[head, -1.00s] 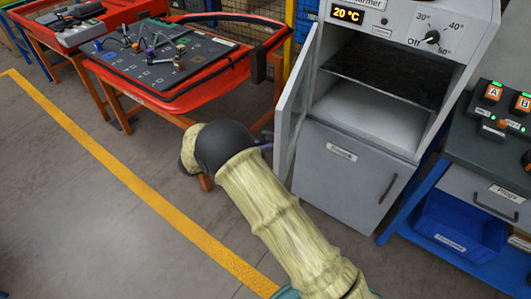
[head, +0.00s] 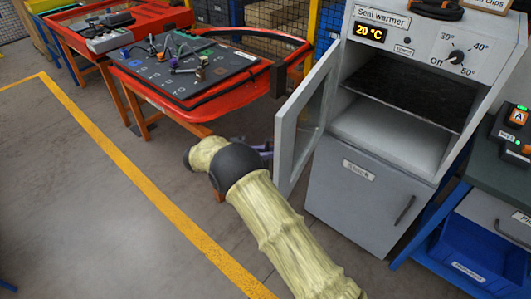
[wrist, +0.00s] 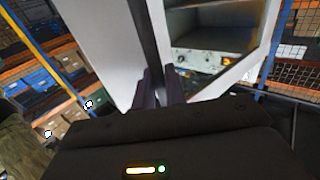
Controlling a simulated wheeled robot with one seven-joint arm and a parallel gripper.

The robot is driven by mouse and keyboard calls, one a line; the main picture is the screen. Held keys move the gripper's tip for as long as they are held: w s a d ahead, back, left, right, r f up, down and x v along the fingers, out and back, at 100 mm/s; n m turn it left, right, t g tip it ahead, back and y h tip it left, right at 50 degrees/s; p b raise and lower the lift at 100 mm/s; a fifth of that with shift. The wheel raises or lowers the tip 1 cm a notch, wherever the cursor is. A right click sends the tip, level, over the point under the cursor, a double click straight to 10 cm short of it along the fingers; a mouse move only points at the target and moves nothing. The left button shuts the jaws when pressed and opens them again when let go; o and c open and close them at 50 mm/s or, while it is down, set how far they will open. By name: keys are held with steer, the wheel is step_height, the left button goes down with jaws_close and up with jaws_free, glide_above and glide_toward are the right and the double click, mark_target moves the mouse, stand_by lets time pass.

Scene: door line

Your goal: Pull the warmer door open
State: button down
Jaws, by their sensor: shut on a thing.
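The seal warmer (head: 425,120) stands right of centre in the head view, its upper compartment (head: 395,115) exposed. Its windowed door (head: 283,150) stands open, swung out to the left. My gripper (head: 264,150) is at the door's outer side, by its free edge, largely hidden behind my wrist in the head view. In the wrist view my gripper's fingers (wrist: 160,90) are closed around the dark door handle bar (wrist: 146,35), beside the door's pale frame and window (wrist: 208,45). The handle is hidden in the head view.
A red table (head: 215,110) with a dark board of small parts stands left of the door, close behind my gripper. A green-topped bench (head: 485,165) with a blue bin (head: 470,250) stands at the right. Floor is clear at left, marked by a yellow line (head: 130,180).

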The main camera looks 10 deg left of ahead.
steer(key=c, duration=1.6)
jaws_free()
steer(key=shift+w+d, duration=0.2)
steer(key=shift+w, duration=0.05)
steer(key=shift+o, duration=0.2)
steer(key=shift+s+a, duration=0.15)
steer(key=b+v, duration=0.1)
steer(key=v, duration=0.8)
steer(key=shift+a+b, duration=0.25)
steer(key=shift+b, duration=0.1)
steer(key=shift+b+v, duration=0.3)
steer(key=shift+v, duration=0.9)
steer(key=shift+d, duration=0.1)
